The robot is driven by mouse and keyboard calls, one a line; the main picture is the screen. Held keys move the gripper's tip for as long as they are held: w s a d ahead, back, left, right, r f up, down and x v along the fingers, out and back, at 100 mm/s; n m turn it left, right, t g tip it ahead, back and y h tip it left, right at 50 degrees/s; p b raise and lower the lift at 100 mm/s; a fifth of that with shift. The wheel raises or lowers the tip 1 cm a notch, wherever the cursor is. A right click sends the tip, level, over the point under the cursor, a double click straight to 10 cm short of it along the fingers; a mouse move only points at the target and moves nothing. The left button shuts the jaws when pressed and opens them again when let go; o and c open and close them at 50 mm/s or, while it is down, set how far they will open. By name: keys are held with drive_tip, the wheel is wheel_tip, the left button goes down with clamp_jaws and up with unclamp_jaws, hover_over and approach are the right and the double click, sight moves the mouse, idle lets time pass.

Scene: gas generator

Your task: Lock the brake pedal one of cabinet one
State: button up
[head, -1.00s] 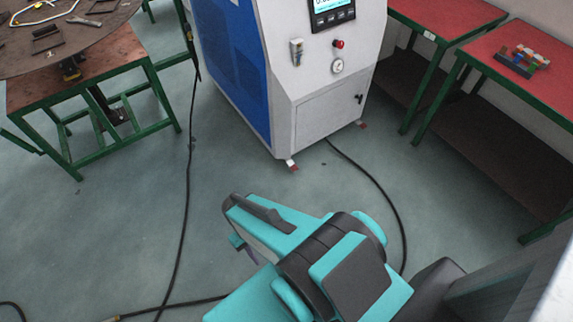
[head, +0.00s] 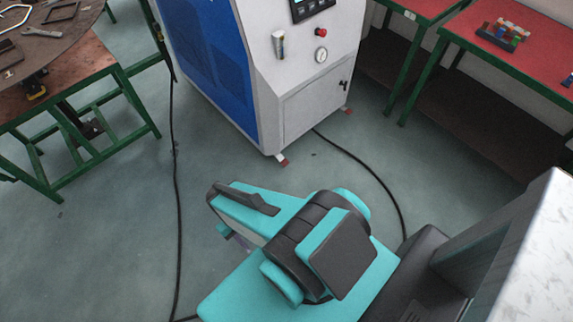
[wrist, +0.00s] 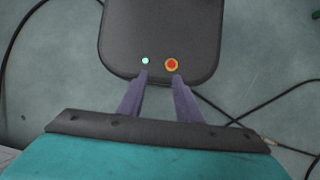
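The cabinet, white with a blue side (head: 205,65), stands on the floor at the top middle of the head view. A small red and white foot part (head: 282,160), perhaps a brake pedal, sticks out at its near bottom corner. Another one (head: 347,110) shows at its right bottom corner. Whether either is locked is too small to tell. My gripper (wrist: 160,78) shows two purple fingers standing apart with nothing between them in the wrist view. In the head view my folded arm hides most of the gripper, well short of the cabinet. The cabinet is not in the wrist view.
Red-topped green tables (head: 520,65) stand at the right, one with coloured blocks (head: 503,33). Black cables (head: 378,180) cross the floor. The floor between my arm and the cabinet is otherwise open.

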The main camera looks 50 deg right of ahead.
drive_tip(key=shift+o, duration=0.5)
drive_tip(key=o, duration=0.3)
drive_tip(key=shift+d, duration=0.15)
drive_tip(key=shift+o, duration=1.4)
drive_tip(key=shift+w+d+f, duration=0.15)
drive_tip(key=shift+w+f, duration=0.05)
drive_tip(key=shift+f, duration=0.1)
drive_tip(key=w+d+f+n+t+h+b, duration=0.2)
drive_tip(key=w+d+f+n+t+b, duration=0.25)
drive_tip(key=w+d+f+b, duration=0.65)
drive_tip(key=w+d+f+n+t+h+b, duration=0.2)
drive_tip(key=w+d+f+n+t+b, duration=0.35)
drive_tip(key=d, duration=0.95)
drive_tip(key=w+d+f+n+t+h+b, duration=0.2)
drive_tip(key=w+d+f+n+b, duration=0.4)
drive_tip(key=w+d+f+b, duration=0.55)
drive_tip(key=s+d+f+n+t+y+b, duration=0.1)
drive_tip(key=d+f+n+t+b, duration=0.1)
drive_tip(key=d+n+b, duration=0.35)
drive_tip(key=s+d+f+n+t+b, duration=0.2)
drive_tip(key=d+f+n+t+b, duration=0.15)
drive_tip(key=d, duration=0.25)
drive_tip(key=s+d+f+n+t+y+b, duration=0.1)
drive_tip(key=s+d+f+n+y+b, duration=0.2)
drive_tip(key=s+f+n+b, duration=0.3)
wheel_tip(320, 180, down, 2)
drive_tip(key=d+n+b, duration=0.1)
drive_tip(key=n+b, duration=0.3)
drive_tip(key=shift+s+y, duration=0.4)
